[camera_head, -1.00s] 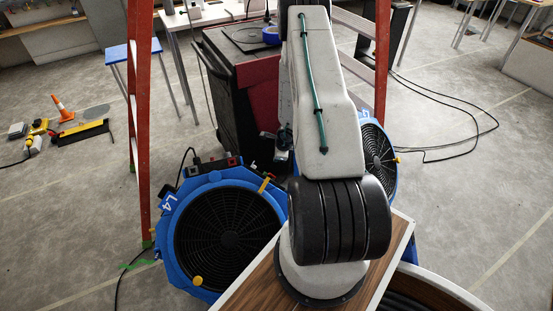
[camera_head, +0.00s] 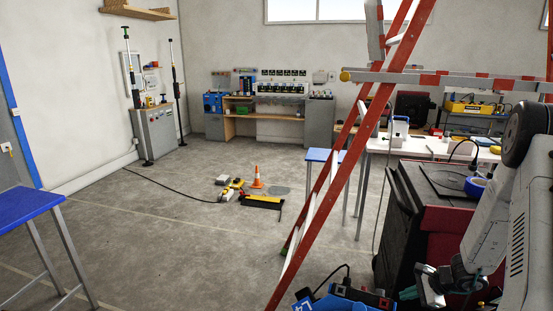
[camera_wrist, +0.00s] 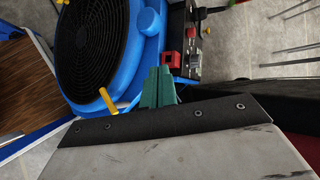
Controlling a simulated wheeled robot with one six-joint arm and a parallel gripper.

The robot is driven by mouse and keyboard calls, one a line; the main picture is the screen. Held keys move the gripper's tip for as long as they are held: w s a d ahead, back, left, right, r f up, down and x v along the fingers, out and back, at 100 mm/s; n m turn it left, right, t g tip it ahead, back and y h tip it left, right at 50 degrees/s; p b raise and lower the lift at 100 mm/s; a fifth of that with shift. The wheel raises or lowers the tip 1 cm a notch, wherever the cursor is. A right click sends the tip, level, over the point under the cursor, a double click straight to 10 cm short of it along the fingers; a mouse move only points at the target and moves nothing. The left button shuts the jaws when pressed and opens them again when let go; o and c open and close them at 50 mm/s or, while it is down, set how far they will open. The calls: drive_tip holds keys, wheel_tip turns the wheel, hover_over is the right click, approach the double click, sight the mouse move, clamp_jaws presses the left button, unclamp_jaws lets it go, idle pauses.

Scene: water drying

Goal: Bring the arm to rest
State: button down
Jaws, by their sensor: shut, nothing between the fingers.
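My arm (camera_head: 487,235) shows at the right edge of the head view, white with a dark joint, bent downward. My gripper (camera_wrist: 158,88) has green fingers, which lie together and hold nothing in the wrist view. The gripper also shows low in the head view (camera_head: 408,293), in front of a dark cabinet. In the wrist view the fingers point toward a blue fan (camera_wrist: 148,25) and a small box with red parts (camera_wrist: 172,59). I cannot tell whether they touch either.
A red ladder (camera_head: 345,155) stands left of the arm. A blue stool (camera_head: 30,212) is at left. An orange cone (camera_head: 257,178) is on the floor. The floor at left centre is mostly clear.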

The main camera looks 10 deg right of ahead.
drive_tip(key=s+a+r+n+g+y, duration=0.1)
drive_tip(key=s+a+r+n+g, duration=0.15)
drive_tip(key=a+r+n, duration=0.55)
drive_tip(key=s+a+r+n+g+y, duration=0.15)
drive_tip(key=s+a+r, duration=0.25)
drive_tip(key=a+r, duration=0.55)
drive_tip(key=s+a+r+n+h, duration=0.3)
drive_tip(key=s+r+n+h, duration=0.1)
drive_tip(key=s+r, duration=0.6)
drive_tip(key=s+a+r+n+h, duration=0.3)
drive_tip(key=s+r+n, duration=0.3)
drive_tip(key=s+r, duration=0.3)
drive_tip(key=shift+s+r+g+h, duration=0.3)
drive_tip(key=shift+s+r+h, duration=0.05)
drive_tip(key=shift+s+r, duration=0.1)
drive_tip(key=c, duration=2.1)
unclamp_jaws()
drive_tip(key=shift+s+a+r+n, duration=0.1)
drive_tip(key=shift+a+r+n, duration=0.15)
drive_tip(key=shift+n, duration=0.2)
drive_tip(key=shift+c, duration=0.2)
drive_tip(key=o, duration=0.4)
drive_tip(key=shift+a+r, duration=0.1)
drive_tip(key=shift+a, duration=0.05)
